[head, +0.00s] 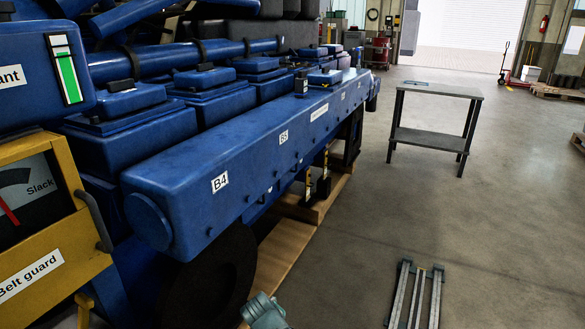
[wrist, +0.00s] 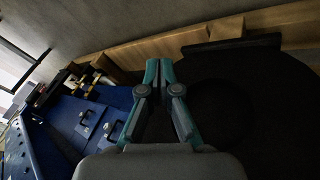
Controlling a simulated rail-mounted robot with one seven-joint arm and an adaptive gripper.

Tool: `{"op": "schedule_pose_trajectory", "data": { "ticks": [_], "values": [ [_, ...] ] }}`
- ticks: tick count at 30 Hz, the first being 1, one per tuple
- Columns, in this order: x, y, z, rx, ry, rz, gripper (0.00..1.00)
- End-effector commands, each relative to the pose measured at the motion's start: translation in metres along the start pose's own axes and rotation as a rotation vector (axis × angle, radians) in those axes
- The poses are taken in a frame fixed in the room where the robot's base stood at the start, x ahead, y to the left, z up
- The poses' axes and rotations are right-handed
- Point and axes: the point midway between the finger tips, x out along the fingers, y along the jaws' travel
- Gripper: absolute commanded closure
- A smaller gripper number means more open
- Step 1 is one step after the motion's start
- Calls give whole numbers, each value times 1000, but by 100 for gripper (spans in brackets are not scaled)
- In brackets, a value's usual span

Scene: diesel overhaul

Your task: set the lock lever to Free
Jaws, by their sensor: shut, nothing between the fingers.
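My gripper (wrist: 158,72) is shut and empty in the wrist view, its teal fingertips together. Its teal top also shows at the bottom edge of the head view (head: 265,312), low beside the engine's near end. No lever marked Free can be read in either view. Two small upright yellow-and-black pieces, one nearer (head: 308,184) and one farther (head: 326,162), stand under the engine's long blue side housing (head: 240,150); I cannot tell whether either is the lock lever. My gripper is apart from both. In the wrist view, a blue panel with dark handles (wrist: 87,115) lies left of the fingers.
The yellow belt guard (head: 45,235) with a Slack gauge stands at the left. Wooden beams (head: 280,255) run along the floor under the engine.

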Motion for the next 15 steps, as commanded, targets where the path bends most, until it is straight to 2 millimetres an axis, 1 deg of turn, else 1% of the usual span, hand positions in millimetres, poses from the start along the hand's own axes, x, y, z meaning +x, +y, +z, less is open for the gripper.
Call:
{"op": "schedule_pose_trajectory", "data": {
  "ticks": [1,5,6,8,9,12,15],
  "values": [
    [12,16,20,51,-47,-14,100],
    [37,45,69,175,-158,-61,100],
    [43,52,84,214,-191,-77,100],
    [51,63,107,274,-237,-102,100],
    [56,69,121,313,-266,-119,100],
    [65,80,152,399,-328,-159,100],
    [70,87,178,472,-374,-195,100]
  ]
}}
